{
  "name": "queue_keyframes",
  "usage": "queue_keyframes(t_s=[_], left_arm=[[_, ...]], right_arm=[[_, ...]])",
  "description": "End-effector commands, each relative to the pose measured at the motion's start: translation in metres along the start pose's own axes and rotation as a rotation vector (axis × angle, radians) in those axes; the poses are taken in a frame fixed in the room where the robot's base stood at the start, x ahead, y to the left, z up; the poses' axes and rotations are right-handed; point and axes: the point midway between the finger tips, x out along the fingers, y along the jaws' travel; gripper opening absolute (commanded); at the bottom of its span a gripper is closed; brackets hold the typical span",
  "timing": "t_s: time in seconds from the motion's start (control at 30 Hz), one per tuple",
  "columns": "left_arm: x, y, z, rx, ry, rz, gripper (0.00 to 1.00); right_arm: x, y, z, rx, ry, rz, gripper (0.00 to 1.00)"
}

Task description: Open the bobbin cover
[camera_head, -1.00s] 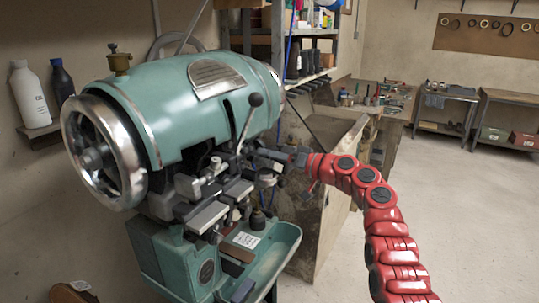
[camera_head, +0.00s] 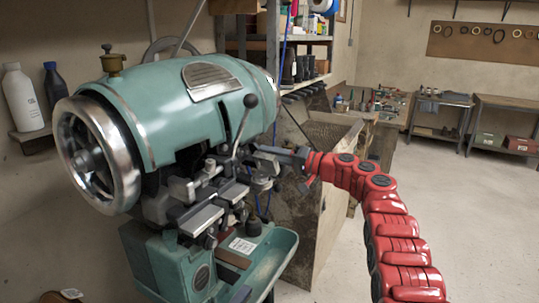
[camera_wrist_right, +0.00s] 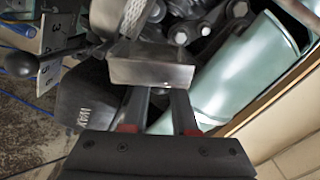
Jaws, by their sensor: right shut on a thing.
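The green sole stitcher (camera_head: 200,105) stands at the left, with a big metal handwheel (camera_head: 95,155) on its left end. My right gripper (camera_head: 258,152) reaches in from the right to the machine's front mechanism, below and right of the black-knobbed lever (camera_head: 243,125). In the right wrist view the gripper (camera_wrist_right: 158,92) is shut on a shiny metal piece, seemingly the bobbin cover (camera_wrist_right: 150,70). In the head view this piece is too small and cluttered to make out, so how far it is open I cannot tell. My left gripper is not in view.
Metal blocks (camera_head: 200,215) jut out from the machine's front. A green tray (camera_head: 270,250) sits below them. A wooden cabinet (camera_head: 325,205) stands behind my right arm. Bottles (camera_head: 22,98) stand on a shelf at the left. The floor at the right is clear.

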Motion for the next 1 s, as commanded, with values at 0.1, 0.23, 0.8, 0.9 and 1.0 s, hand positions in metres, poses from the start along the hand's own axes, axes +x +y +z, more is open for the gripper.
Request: queue_keyframes(t_s=[0.1, 0.23, 0.8, 0.9, 1.0], left_arm=[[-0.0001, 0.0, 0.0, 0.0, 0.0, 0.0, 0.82], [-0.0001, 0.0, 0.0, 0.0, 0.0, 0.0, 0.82], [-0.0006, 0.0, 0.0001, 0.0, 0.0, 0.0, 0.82], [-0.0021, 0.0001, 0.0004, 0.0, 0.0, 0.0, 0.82], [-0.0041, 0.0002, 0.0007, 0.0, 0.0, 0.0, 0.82]], right_arm=[[0.0, 0.0001, 0.0001, -0.001, 0.0, 0.0, 0.0], [0.0, 0.0001, 0.0002, -0.001, 0.0, 0.0, 0.46], [-0.0008, 0.0013, -0.0003, -0.009, 0.002, 0.003, 0.56], [-0.0016, 0.0019, 0.0002, -0.034, 0.003, 0.005, 0.56], [-0.0016, 0.0009, 0.0026, -0.086, 0.002, 0.006, 0.56]])
